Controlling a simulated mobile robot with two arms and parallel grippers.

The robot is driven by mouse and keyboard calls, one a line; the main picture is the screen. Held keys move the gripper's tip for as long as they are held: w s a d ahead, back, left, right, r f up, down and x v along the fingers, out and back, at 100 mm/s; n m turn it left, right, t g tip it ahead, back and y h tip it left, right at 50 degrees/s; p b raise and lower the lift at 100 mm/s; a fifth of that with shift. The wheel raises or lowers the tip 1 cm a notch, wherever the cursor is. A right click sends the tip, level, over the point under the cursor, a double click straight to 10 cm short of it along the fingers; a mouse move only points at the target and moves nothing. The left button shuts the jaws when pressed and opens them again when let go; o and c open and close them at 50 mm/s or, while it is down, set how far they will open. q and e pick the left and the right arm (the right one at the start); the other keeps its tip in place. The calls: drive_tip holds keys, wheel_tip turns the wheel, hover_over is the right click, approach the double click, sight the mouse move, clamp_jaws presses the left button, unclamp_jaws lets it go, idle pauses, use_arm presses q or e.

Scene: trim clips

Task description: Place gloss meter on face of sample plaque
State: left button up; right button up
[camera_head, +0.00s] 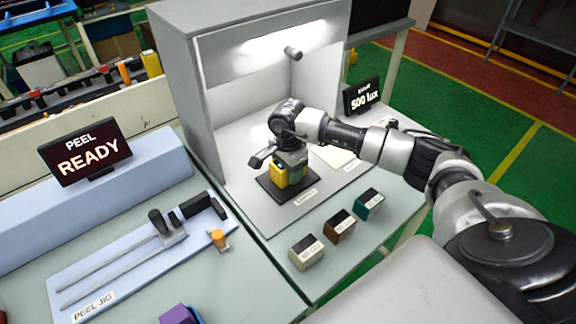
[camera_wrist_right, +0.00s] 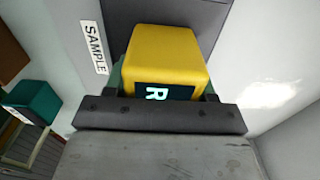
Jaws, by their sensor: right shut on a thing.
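The gloss meter (camera_head: 279,175) is a yellow block with a dark display, over the dark sample plaque (camera_head: 270,191) inside the light booth. My right gripper (camera_head: 291,165) is shut on it from above. In the right wrist view the yellow meter (camera_wrist_right: 167,60) sits between the fingers of my right gripper (camera_wrist_right: 160,98), its display showing an "R". The dark plaque (camera_wrist_right: 185,12) shows beyond it, beside a white "SAMPLE" label (camera_wrist_right: 93,47). I cannot tell whether the meter's underside touches the plaque. My left gripper is not in view.
The booth's grey walls (camera_head: 185,95) enclose the plaque at left and back. Cream (camera_head: 306,252), brown (camera_head: 339,225) and teal (camera_head: 369,203) blocks stand along the front. A "500 lux" display (camera_head: 362,96) stands right. A peel jig (camera_head: 130,262) lies left, by a "PEEL READY" screen (camera_head: 86,158).

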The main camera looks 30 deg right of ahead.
drive_tip(key=shift+f, duration=0.1)
drive_tip(key=o, duration=0.6)
drive_tip(key=shift+f, duration=0.1)
drive_tip(key=o, duration=0.4)
drive_tip(key=shift+o, duration=0.2)
drive_tip(key=shift+r, duration=0.6)
wheel_tip(320, 180, up, 11)
drive_tip(key=b, duration=0.3)
drive_tip(key=shift+r, duration=0.15)
